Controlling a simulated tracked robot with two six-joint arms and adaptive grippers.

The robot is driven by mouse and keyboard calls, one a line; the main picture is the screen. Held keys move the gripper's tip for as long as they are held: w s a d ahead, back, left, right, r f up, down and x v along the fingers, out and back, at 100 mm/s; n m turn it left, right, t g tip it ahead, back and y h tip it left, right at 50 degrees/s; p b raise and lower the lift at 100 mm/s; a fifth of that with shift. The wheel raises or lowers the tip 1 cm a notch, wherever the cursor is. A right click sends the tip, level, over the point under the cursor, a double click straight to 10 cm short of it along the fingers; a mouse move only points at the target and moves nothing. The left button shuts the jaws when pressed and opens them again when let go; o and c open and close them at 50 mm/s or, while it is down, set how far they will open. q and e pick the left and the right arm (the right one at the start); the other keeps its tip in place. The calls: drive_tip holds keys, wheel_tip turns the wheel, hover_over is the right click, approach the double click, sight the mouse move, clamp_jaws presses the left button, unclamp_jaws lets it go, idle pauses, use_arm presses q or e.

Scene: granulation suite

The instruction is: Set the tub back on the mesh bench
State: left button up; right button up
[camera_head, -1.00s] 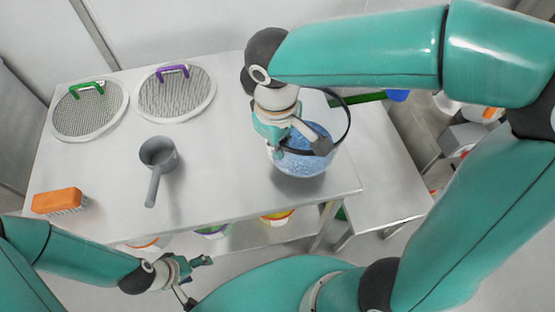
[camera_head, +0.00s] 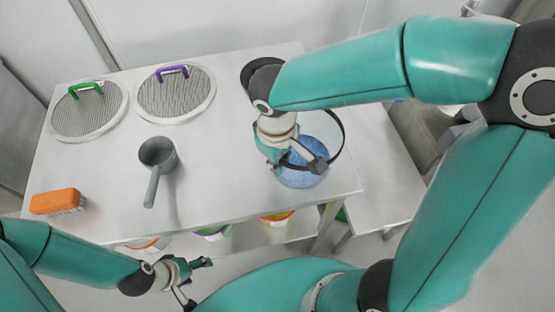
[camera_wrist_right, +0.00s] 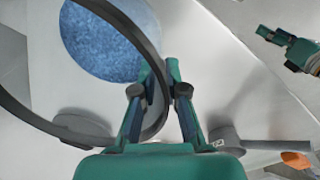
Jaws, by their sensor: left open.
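The tub (camera_head: 303,175) is a round clear container of blue granules with a dark hoop handle (camera_head: 343,150). It is over the right end of the pale bench (camera_head: 235,150), upright; I cannot tell whether its base touches the top. My right gripper (camera_head: 297,163) is above the tub. In the right wrist view, my right gripper (camera_wrist_right: 158,75) has the handle (camera_wrist_right: 154,115) between its fingers, and the blue granules (camera_wrist_right: 105,40) lie beyond. My left gripper (camera_head: 198,283) is open and empty, in front of the bench.
Two round mesh sieves, one with a green handle (camera_head: 88,117) and one with a purple handle (camera_head: 177,100), lie at the back left. A grey scoop (camera_head: 157,165) and an orange brush (camera_head: 57,202) are nearer. A lower surface (camera_head: 385,195) adjoins on the right.

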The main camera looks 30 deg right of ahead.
drive_tip(key=shift+o, duration=1.1)
drive_tip(key=shift+r, duration=0.1)
wheel_tip(320, 180, up, 12)
drive_tip(key=shift+s+a+p, duration=0.15)
drive_tip(key=shift+a+p, duration=0.2)
drive_tip(key=shift+p, duration=0.1)
